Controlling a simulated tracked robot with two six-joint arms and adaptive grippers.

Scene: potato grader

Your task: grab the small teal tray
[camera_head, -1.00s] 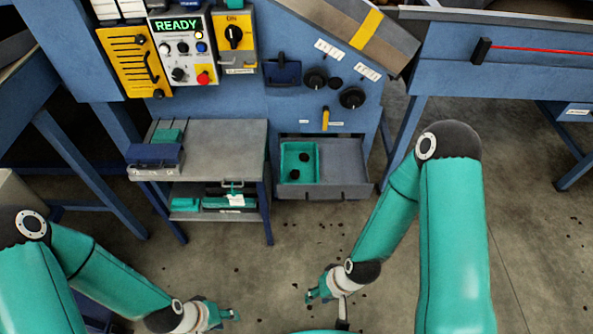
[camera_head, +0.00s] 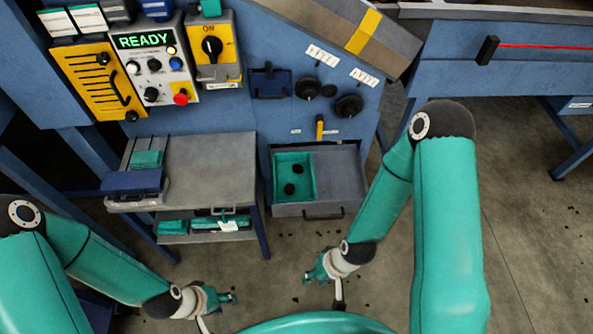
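The small teal tray (camera_head: 283,172) sits in the left part of an open grey drawer (camera_head: 340,182) low on the blue machine.
A grey-topped bench (camera_head: 210,165) stands left of the drawer, with a blue box (camera_head: 132,184) and a teal block (camera_head: 147,159) on top. Its lower shelf holds teal items. A control panel (camera_head: 152,65) reads READY. The floor before the drawer is open, with dark crumbs.

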